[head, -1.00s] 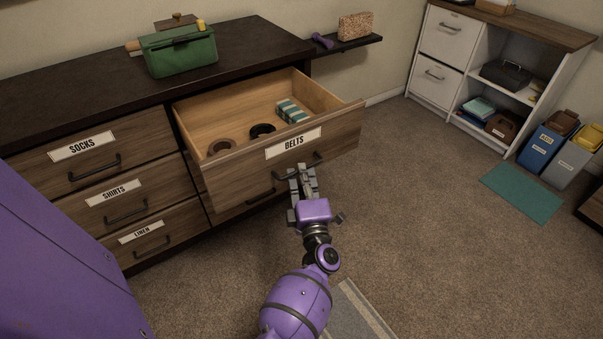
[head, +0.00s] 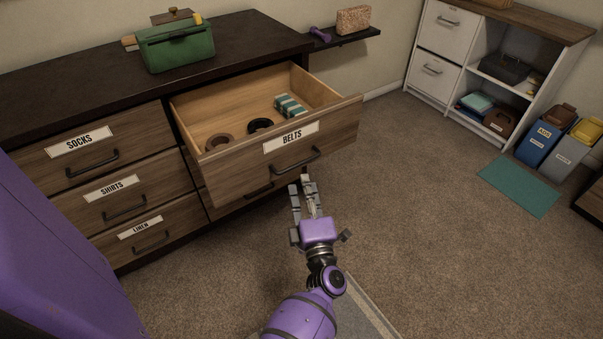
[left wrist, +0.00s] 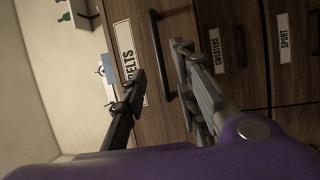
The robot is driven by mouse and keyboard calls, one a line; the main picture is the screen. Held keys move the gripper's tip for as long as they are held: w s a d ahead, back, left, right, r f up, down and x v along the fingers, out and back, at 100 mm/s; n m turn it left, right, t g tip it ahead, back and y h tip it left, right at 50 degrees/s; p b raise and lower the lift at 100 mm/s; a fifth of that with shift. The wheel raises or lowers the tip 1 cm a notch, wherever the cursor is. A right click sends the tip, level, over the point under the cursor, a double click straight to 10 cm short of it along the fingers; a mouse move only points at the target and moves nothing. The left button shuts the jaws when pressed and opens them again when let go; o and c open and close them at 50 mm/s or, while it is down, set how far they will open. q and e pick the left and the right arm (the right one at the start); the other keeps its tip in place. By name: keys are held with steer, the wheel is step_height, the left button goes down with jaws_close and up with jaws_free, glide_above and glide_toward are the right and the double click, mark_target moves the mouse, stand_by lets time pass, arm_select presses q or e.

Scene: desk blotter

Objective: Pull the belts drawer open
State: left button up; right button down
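The belts drawer (head: 230,178) stands well out of the dark-topped dresser, its inside showing. Its white BELTS label (head: 291,137) and dark bar handle (head: 296,161) are on the front; the handle also shows in the left wrist view (left wrist: 161,56). Inside lie a brown coil (head: 218,142), a black coil (head: 260,126) and a teal-and-white striped item (head: 290,106). My left gripper (head: 305,186) is open and empty, just in front of and below the handle, apart from it. In the left wrist view its fingers (left wrist: 158,78) are spread, with the handle beyond them. My right gripper is not in view.
The SOCKS (head: 85,155), SHIRTS and LINEN drawers at left are shut. A green box (head: 178,48) sits on the dresser top. A small wall shelf (head: 345,38), a white cabinet (head: 435,48) and bins (head: 540,135) stand to the right.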

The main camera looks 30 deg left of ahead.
arm_select(q)
steer(key=v, duration=0.5)
steer(key=shift+s+d, duration=0.2)
